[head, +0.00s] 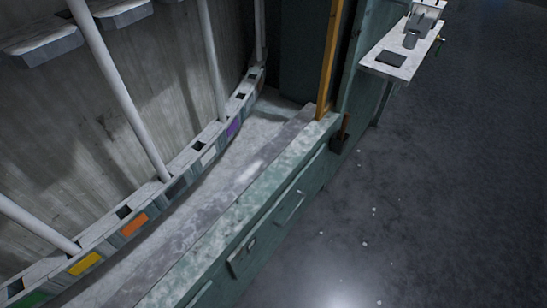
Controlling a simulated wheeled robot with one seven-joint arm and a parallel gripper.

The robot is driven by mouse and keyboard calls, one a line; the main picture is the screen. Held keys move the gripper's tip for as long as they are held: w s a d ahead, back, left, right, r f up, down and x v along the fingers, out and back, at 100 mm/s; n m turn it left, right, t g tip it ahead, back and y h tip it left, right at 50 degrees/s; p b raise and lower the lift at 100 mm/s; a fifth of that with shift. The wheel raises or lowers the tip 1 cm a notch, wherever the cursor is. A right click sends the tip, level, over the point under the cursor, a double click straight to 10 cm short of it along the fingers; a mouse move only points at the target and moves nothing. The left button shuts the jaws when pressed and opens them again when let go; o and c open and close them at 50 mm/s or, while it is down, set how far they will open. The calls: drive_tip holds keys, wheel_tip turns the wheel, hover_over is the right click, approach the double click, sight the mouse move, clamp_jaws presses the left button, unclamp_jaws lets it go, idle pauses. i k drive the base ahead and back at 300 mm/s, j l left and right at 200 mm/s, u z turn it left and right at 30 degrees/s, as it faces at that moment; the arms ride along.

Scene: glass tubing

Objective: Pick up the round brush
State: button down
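No thing in the head view can be made out for certain as the round brush. My gripper is not in view.
The green bench (254,192) with drawers runs diagonally. Behind it, a curved rack (158,204) with coloured labels holds white tubes (120,88). A yellow post (328,60) rises at its far end. A small shelf (383,72) juts out beyond. The dark floor (440,190) at right is mostly clear, with small scattered bits.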

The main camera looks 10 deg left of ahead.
sight(346, 115)
drive_tip(key=i+l+u, duration=0.1)
drive_tip(key=i+u, duration=0.15)
drive_tip(key=u, duration=0.25)
drive_tip(key=i+l+u, duration=0.2)
drive_tip(key=u, duration=0.25)
drive_tip(key=i+l, duration=0.25)
drive_tip(key=i+l+u, duration=0.15)
drive_tip(key=l, duration=0.25)
drive_tip(key=i+l, duration=0.3)
drive_tip(key=i+l+u, duration=0.1)
drive_tip(key=i+l, duration=0.15)
drive_tip(key=l, duration=0.15)
drive_tip(key=i+l+u, duration=0.1)
drive_tip(key=l, duration=0.3)
drive_tip(key=i+l, duration=0.3)
drive_tip(key=l+u, duration=0.05)
